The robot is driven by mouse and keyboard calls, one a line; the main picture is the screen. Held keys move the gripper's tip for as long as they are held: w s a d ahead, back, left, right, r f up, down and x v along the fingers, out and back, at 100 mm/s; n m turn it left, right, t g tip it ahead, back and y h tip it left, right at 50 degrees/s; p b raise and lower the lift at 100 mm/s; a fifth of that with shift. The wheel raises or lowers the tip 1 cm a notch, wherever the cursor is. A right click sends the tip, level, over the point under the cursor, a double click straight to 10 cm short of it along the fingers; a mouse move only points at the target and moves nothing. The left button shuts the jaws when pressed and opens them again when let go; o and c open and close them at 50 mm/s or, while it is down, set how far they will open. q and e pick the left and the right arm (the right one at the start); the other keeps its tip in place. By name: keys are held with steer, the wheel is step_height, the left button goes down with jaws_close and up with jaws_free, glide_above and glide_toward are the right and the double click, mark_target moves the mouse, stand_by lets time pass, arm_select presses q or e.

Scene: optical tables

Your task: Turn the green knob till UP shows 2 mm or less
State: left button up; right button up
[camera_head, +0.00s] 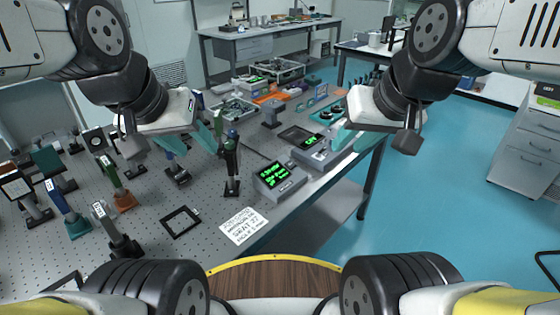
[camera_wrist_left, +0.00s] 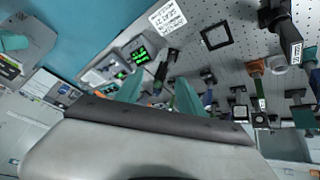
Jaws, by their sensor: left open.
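A dark post-mounted optic (camera_head: 231,165) stands upright on the perforated table, with a small blue and green top; I take the green part (camera_wrist_left: 157,92) in the left wrist view to be the knob. My left gripper (camera_head: 201,149) is open, its teal fingers just left of the post in the head view. In the left wrist view the post's top appears between the open fingers (camera_wrist_left: 158,96); I cannot tell whether they touch it. A readout box (camera_head: 278,176) with green text stands right of the post; its figures are too small to read. My right gripper (camera_head: 345,134) is near the table's right edge.
A printed card (camera_head: 243,226) and an empty black frame (camera_head: 181,222) lie at the front. Several mounted optics, including a blue post (camera_head: 66,210) and an orange one (camera_head: 115,183), stand left. A second readout (camera_head: 311,143) stands behind the first. Blue floor (camera_head: 450,190) is free at right.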

stand_by(0.4)
arm_select(q)
steer(key=n+g+y, duration=0.2)
steer(key=n+g, duration=0.1)
steer(key=g, duration=0.3)
glide_toward(229, 142)
steer(key=shift+s+f, duration=0.25)
steer(key=shift+w+d+f, duration=0.1)
steer(key=shift+w+f, duration=0.35)
step_height(229, 142, down, 8)
steer(key=shift+r, duration=0.2)
jaws_close()
